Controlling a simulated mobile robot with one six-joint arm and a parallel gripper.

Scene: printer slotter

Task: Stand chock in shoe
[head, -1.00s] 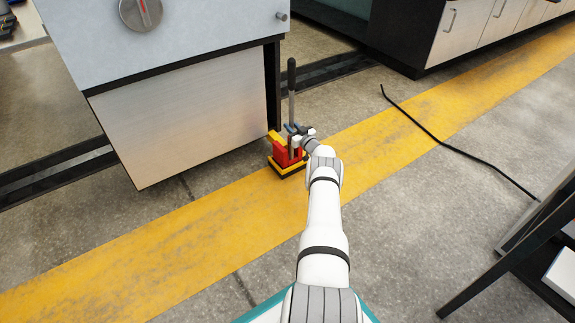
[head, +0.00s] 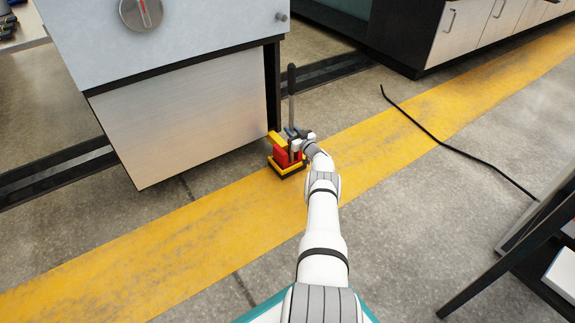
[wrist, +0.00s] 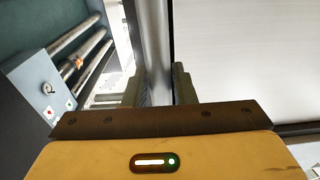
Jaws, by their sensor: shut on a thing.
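A long grey upright piece with a dark upper end, which I take as the chock (head: 291,82), stands nearly vertical beside the cabinet. Below it on the floor is a red and yellow block with a dark base, which I take as the shoe (head: 280,153). My gripper (head: 297,135) is shut on the grey upright, just above the shoe. In the wrist view the grey upright (wrist: 157,40) runs between the two fingers (wrist: 160,88). The lower end of the upright is hidden by the gripper and shoe, so I cannot tell how deep it sits.
A pale cabinet (head: 190,115) with a red-marked dial stands close behind and left of the shoe. A yellow floor stripe (head: 150,234) runs past it. A black cable (head: 455,148) lies on the floor at right. A dark-framed stand (head: 510,255) is at lower right.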

